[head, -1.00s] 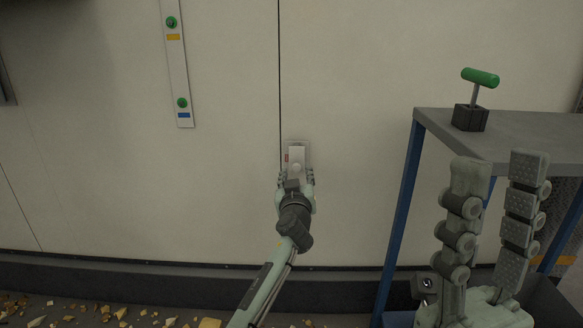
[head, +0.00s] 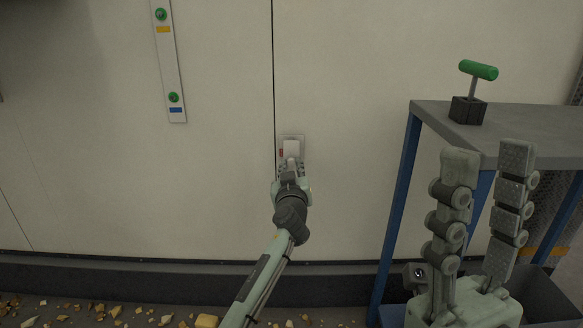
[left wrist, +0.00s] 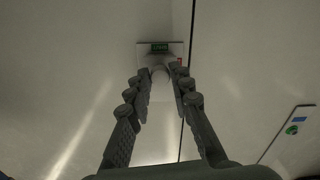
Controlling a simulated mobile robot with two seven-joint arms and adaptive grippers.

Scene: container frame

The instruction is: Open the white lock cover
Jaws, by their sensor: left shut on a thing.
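The white lock cover (head: 291,148) sits on a small pale plate (head: 300,138) on the wall, just right of the dark vertical seam. My left gripper (head: 289,168) is at the lower end of the cover, shut on it, with its fingers close together. In the left wrist view the fingers (left wrist: 160,80) close around a pale rounded part of the cover (left wrist: 160,72). A green patch and a small red patch show on the plate beyond the fingertips. The fingers partly hide the cover. My right gripper (head: 488,155) is open and empty at the right.
A grey-topped table (head: 545,133) with blue legs stands at the right, bearing a green T-handle (head: 478,69) on a black block. A white strip with green buttons (head: 173,80) hangs on the wall at the left. Yellowish debris lies on the floor. The wall around the lock is clear.

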